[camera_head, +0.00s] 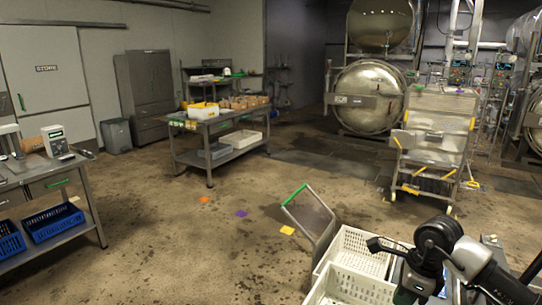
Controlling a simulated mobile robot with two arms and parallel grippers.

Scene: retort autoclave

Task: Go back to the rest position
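My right arm comes in at the lower right, black and silver and bent. Its dark end, which seems to be my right gripper (385,246), hangs over the white crates. The fingers are too small and overlapped to tell whether they are open or shut, and I see nothing clearly held. My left arm and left gripper are not in view.
White crates (352,257) and a green-topped frame (312,214) stand close in front. A worktable (30,181) is at left, a table with bins (208,133) behind.

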